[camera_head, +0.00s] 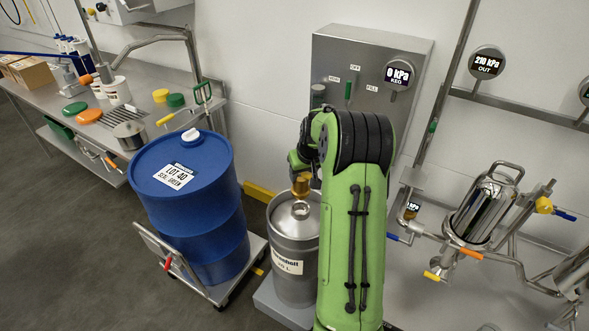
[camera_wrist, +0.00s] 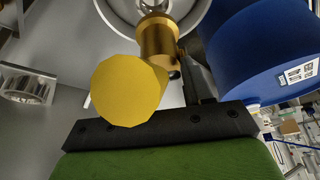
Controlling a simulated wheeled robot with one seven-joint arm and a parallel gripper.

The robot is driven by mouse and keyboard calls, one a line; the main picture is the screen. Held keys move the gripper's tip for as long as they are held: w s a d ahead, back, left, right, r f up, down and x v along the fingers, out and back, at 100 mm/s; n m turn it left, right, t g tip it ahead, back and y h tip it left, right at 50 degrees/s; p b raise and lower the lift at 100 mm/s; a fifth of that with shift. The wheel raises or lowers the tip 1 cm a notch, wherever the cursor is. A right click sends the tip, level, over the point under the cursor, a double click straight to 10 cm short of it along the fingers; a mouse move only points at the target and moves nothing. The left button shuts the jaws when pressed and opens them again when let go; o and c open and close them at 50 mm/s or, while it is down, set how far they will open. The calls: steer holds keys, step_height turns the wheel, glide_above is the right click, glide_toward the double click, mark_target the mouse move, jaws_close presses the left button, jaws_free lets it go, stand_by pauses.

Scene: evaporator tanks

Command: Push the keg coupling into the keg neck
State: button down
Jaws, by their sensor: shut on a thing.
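The brass keg coupling (camera_head: 301,186) is held by my gripper (camera_head: 303,170), which is mostly hidden behind my green arm in the head view. The coupling hangs roughly upright just above the keg neck (camera_head: 301,209), with what looks like a small gap. The steel keg (camera_head: 290,258) stands on a grey base, its right side hidden by my arm. In the wrist view the brass coupling (camera_wrist: 158,40) overlaps the near edge of the keg neck (camera_wrist: 150,5). A yellow round end (camera_wrist: 128,90) shows in front of it. The fingertips are hard to make out there.
A blue drum (camera_head: 190,205) on a cart stands close left of the keg. A grey control box (camera_head: 365,75) with a 0 kPa keg gauge (camera_head: 398,75) is behind. Pipes and a steel vessel (camera_head: 482,208) are at right. A cluttered workbench (camera_head: 110,110) is at left.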

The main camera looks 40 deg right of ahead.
mark_target(304, 188)
steer(key=shift+r, duration=0.1)
steer(key=shift+f+b, duration=1.9)
steer(key=shift+f, duration=0.5)
steer(key=shift+f, duration=0.15)
steer(key=shift+f+b, duration=1.25)
steer(key=shift+f, duration=0.2)
steer(key=shift+c, duration=1.9)
jaws_free()
step_height(304, 188, up, 7)
steer(key=p, duration=0.5)
